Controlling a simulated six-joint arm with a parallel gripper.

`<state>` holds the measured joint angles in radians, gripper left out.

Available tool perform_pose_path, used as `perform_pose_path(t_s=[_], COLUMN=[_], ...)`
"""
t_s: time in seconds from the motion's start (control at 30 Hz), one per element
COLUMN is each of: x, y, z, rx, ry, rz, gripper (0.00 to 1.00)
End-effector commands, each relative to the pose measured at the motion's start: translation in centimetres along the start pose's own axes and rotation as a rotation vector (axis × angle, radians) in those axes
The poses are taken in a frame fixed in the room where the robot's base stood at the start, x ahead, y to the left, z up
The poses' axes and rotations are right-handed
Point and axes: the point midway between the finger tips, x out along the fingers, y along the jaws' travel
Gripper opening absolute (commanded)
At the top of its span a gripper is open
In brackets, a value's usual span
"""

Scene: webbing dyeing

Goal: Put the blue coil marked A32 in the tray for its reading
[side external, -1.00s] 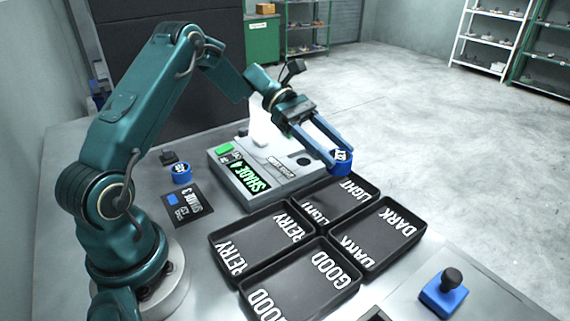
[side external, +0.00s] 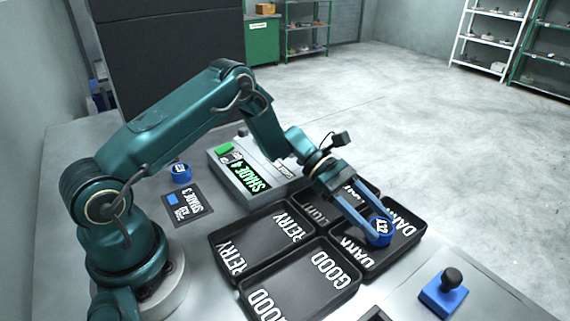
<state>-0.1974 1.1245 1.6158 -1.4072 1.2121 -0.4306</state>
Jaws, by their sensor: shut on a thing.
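My gripper (side external: 376,231) is shut on a blue coil (side external: 379,240) with a white label; the label is too small to read surely. The coil is at the DARK tray (side external: 411,247), over its inside; I cannot tell whether it touches the floor. The LIGHT tray (side external: 312,207) is partly hidden behind my gripper. The RETRY tray (side external: 222,261) and the GOOD tray (side external: 318,296) are empty. The grey reader (side external: 226,172) shows SHADE 4 in green on its display (side external: 250,173).
Another blue coil (side external: 181,173) stands left of the reader, by a dark card (side external: 187,206) reading SHADE 3. A blue block with a black knob (side external: 444,293) sits at the front right. Shelves stand far back, beyond open floor.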

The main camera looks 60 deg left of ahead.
Motion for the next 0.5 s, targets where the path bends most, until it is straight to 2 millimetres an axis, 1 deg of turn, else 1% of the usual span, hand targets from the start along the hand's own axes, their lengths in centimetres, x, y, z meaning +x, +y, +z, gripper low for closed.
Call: perform_pose_path(t_s=[0.33, 0.37, 0.4, 0.43, 0.5], x=[0.11, 0.09, 0.09, 0.08, 0.08], y=[0.01, 0.02, 0.02, 0.02, 0.01], z=[-0.28, -0.24, -0.23, -0.23, -0.23], rx=[0.0, 0.001, 0.001, 0.001, 0.001], ry=[0.0, 0.0, 0.0, 0.0, 0.0], rz=[0.0, 0.0, 0.0, 0.0, 0.0], gripper=[0.0, 0.67, 0.82, 0.85, 0.85])
